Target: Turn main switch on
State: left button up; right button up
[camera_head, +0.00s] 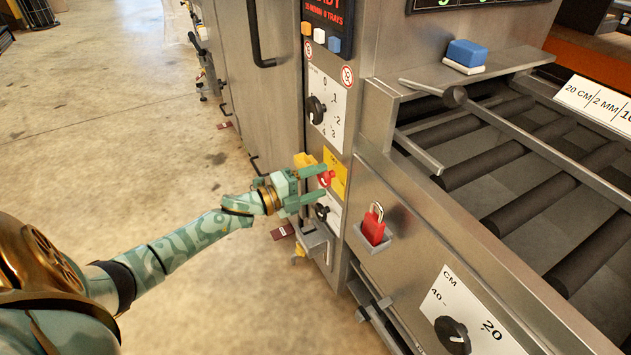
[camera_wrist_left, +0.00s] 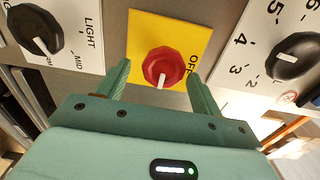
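The main switch is a red round knob (camera_head: 325,178) on a yellow plate (camera_head: 335,168), on the front panel of the steel machine. In the left wrist view the red knob (camera_wrist_left: 163,67) has a white pointer line, and its yellow plate (camera_wrist_left: 145,22) shows the letters "OF", partly covered by a finger. My left gripper (camera_head: 322,183) is open, with one finger on either side of the knob. In the left wrist view the fingers (camera_wrist_left: 160,85) stand apart from the knob, with gaps on both sides. My right gripper is not in view.
A black dial (camera_head: 316,110) with numbers sits above the switch, and another black knob (camera_head: 322,212) sits below it. A red padlock (camera_head: 374,224) hangs to the right. A roller conveyor (camera_head: 530,180) fills the right side. Open floor (camera_head: 110,130) lies left.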

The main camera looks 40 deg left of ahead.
pick_arm(q)
jog(key=shift+r, duration=0.1)
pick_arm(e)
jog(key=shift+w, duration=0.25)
pick_arm(q)
jog(key=shift+s+a, duration=0.1)
jog(key=p+v, duration=0.4)
jog(key=v, duration=1.2)
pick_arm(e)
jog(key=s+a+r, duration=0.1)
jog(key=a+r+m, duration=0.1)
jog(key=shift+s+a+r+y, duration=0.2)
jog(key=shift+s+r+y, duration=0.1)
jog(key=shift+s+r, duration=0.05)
